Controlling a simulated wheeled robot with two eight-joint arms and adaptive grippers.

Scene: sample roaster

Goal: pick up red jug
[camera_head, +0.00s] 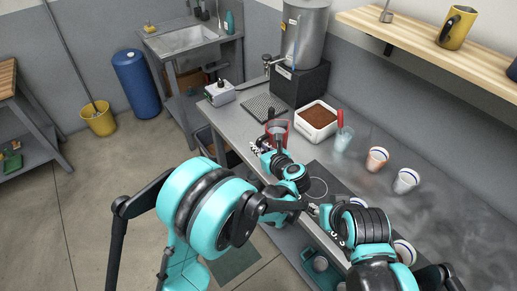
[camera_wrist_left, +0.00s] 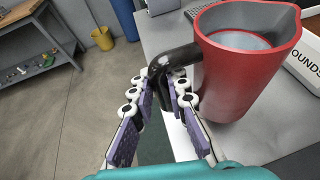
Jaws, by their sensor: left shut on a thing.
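The red jug (camera_head: 287,124) is at the counter's front edge, partly hidden behind my left gripper (camera_head: 262,148) in the head view. In the left wrist view the red jug (camera_wrist_left: 245,85) looks upright and wide-mouthed, with a black curved handle (camera_wrist_left: 178,55) on its left side. My left gripper (camera_wrist_left: 168,84) is shut on that handle, one finger on each side. I cannot tell whether the jug's base touches the counter. My right gripper (camera_head: 338,238) is low at the right in the head view, and its fingers are too small to read.
A steel urn (camera_head: 304,35) and a drip grate (camera_head: 264,107) lie beyond. A wooden shelf (camera_head: 440,55) overhangs the counter.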

